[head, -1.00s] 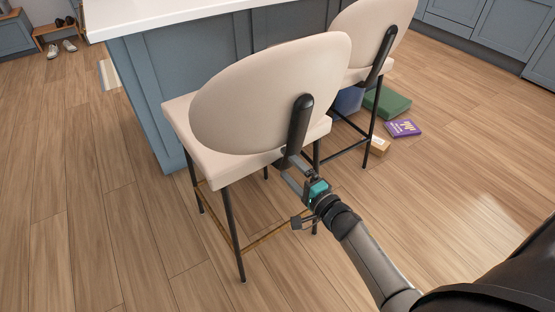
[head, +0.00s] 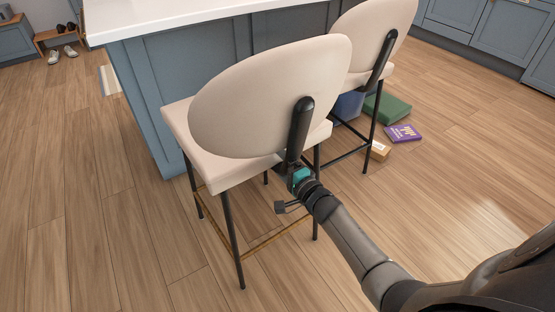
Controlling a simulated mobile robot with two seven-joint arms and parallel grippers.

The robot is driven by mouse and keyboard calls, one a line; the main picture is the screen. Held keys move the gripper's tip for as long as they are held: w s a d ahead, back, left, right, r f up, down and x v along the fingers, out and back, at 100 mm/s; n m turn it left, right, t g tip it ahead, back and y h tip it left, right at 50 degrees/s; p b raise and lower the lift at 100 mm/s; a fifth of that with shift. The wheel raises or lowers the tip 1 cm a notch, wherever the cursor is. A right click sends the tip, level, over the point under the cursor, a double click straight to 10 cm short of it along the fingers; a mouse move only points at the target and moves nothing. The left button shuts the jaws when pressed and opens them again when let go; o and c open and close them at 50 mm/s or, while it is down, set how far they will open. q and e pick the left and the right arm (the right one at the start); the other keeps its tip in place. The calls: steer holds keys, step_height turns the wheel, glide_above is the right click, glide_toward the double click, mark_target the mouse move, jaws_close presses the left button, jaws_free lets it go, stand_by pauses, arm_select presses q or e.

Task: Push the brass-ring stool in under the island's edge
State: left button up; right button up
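The brass-ring stool (head: 270,97) is the nearer one, with a cream oval back, cream seat, black legs and a brass foot ring (head: 262,243). It stands upright beside the blue island (head: 150,100), with its back towards me. The white edge of the island's top (head: 180,14) is beyond it. My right gripper (head: 287,170) is at the foot of the stool's black back bracket (head: 299,130), by the rear of the seat. Its fingers are mostly hidden there, so I cannot tell their opening or whether they touch. My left gripper is out of view.
A second cream stool (head: 372,30) with a black foot ring stands just to the right. Floor is clear at left and right.

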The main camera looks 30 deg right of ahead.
jaws_close()
stand_by(0.4)
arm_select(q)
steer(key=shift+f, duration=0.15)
arm_select(e)
steer(key=shift+s+f, duration=0.1)
steer(key=shift+f, duration=0.25)
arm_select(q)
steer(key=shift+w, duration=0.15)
arm_select(e)
steer(key=shift+a, duration=0.1)
